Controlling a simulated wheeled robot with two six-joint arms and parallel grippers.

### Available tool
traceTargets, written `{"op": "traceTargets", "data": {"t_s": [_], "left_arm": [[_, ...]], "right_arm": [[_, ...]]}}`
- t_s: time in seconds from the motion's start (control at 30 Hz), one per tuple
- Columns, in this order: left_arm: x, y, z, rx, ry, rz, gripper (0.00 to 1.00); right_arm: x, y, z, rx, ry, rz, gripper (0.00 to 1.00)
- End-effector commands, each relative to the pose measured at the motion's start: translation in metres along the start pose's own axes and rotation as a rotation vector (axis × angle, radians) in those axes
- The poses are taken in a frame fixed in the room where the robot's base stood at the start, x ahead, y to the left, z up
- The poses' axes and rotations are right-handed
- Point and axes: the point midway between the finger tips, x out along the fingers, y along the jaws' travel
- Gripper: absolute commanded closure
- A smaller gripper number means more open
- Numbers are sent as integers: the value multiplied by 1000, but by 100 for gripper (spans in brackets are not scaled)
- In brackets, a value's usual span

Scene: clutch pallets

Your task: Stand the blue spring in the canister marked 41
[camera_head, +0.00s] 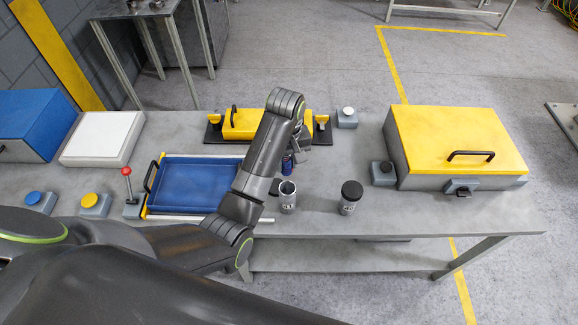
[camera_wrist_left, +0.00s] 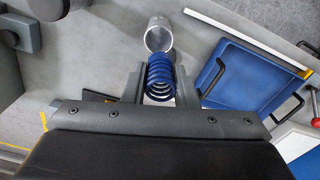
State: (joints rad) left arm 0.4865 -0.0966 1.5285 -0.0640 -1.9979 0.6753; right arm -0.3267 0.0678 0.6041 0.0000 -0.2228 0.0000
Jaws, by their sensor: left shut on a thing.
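The blue spring (camera_head: 287,164) is held upright in my left gripper (camera_head: 290,155), just behind the open metal canister (camera_head: 288,200) in the head view. In the left wrist view the spring (camera_wrist_left: 160,76) sits between the two fingers, and the open mouth of the canister (camera_wrist_left: 158,36) lies just beyond it. The spring is outside the canister, and its height above the table is hard to judge. The canister's label is too small to read surely. A second canister (camera_head: 350,200) with a black lid stands to the right. My right gripper is not in view.
A blue tray (camera_head: 190,160) with a low rim lies left of the canister. A yellow-lidded box (camera_head: 455,140) stands at the right, and a yellow lidded case (camera_head: 240,125) at the back. Push buttons (camera_head: 95,200) and a red-knobbed lever (camera_head: 128,175) are at the left.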

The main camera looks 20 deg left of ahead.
Motion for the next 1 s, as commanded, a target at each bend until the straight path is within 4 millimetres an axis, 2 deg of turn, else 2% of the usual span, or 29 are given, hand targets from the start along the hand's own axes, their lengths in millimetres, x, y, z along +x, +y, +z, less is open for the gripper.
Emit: {"op": "traceTargets", "data": {"t_s": [0.1, 0.27, 0.47, 0.7, 1.0], "left_arm": [[1, -1, 0, 0, -1, 0, 96], [11, -1, 0, 0, -3, -2, 96], [28, -1, 1, 0, -3, -2, 96], [46, -1, 1, 0, -2, -1, 96], [64, -1, 0, 0, -1, -1, 96]], "right_arm": [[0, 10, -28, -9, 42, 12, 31], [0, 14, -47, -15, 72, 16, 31], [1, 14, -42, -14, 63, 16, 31], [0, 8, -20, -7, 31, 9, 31], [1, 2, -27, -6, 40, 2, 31]]}}
